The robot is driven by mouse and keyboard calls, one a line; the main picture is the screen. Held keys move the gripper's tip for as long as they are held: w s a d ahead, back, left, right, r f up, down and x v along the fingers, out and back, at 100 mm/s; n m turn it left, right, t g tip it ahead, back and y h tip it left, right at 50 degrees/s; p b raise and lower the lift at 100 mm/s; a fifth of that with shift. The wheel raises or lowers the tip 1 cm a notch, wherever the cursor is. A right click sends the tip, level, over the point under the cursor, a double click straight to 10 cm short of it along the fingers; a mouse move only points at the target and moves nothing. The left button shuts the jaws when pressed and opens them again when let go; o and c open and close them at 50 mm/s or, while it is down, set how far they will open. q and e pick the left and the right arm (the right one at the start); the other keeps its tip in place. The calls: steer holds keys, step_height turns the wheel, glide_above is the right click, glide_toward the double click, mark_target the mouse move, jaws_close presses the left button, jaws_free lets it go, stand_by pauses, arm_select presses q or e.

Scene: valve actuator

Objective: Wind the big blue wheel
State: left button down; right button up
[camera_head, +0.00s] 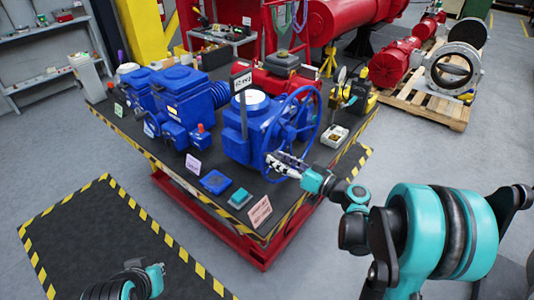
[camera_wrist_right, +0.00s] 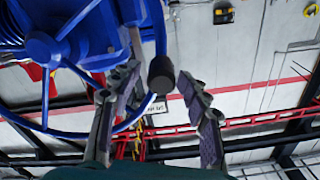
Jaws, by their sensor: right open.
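The big blue wheel (camera_head: 291,131) stands upright on the front of a blue valve actuator (camera_head: 240,140) on the table. In the right wrist view the wheel's hub (camera_wrist_right: 42,47), spokes and rim fill the left side. A dark round knob (camera_wrist_right: 161,75) by the rim shows between my right gripper's fingertips. My right gripper (camera_head: 273,160) is at the lower left part of the rim. In the wrist view its two fingers (camera_wrist_right: 158,78) are apart, with a gap beside the knob.
The black table (camera_head: 145,140) with yellow-striped edges also carries other blue actuators (camera_head: 185,95), a red one (camera_head: 285,80), small signs and a white tray (camera_head: 335,136). A pallet (camera_head: 430,98) with red and grey parts stands at the right.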

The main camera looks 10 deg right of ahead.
steer(key=v, duration=0.5)
steer(key=shift+s+d, duration=0.15)
steer(key=shift+s, duration=0.05)
arm_select(q)
steer(key=shift+f, duration=0.1)
